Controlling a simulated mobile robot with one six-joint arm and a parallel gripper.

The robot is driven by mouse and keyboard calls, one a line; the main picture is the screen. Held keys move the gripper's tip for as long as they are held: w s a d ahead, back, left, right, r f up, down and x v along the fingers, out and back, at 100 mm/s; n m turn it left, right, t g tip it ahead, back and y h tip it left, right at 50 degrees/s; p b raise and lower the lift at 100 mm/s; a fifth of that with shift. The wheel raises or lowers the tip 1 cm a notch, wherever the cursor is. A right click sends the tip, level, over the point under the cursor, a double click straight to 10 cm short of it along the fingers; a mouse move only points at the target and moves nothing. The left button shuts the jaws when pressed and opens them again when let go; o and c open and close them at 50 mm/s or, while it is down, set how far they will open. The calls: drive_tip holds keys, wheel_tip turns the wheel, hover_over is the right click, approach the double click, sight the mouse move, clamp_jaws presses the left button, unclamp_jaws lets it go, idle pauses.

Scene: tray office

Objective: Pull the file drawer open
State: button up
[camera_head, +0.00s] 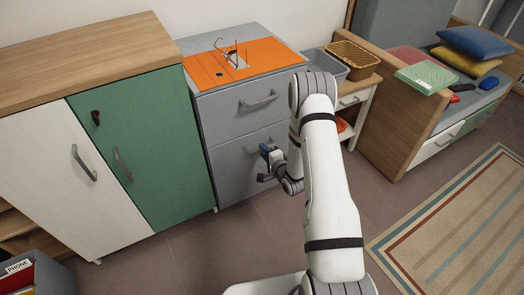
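A grey file cabinet (206,121) with two drawers stands in the middle, left of my arm. The upper drawer (225,118) looks shut and has a curved grey handle (258,100). The lower drawer (228,168) also looks shut. Its handle is mostly hidden behind my gripper (263,163). My gripper is in front of the lower drawer, pointing towards its face. It is small and partly hidden by my wrist, so I cannot tell whether its fingers are open or whether they touch the handle.
An orange mat (270,55) with a wire item lies on the cabinet. A green and white cupboard (160,150) stands directly left. A small table (366,84) with a grey bin (328,66) and a basket (352,58) stands right. A striped rug (455,235) lies right; the floor before the cabinet is clear.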

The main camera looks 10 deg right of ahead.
drive_tip(key=shift+x, duration=1.5)
drive_tip(key=shift+c, duration=0.4)
clamp_jaws()
drive_tip(key=shift+d, duration=0.1)
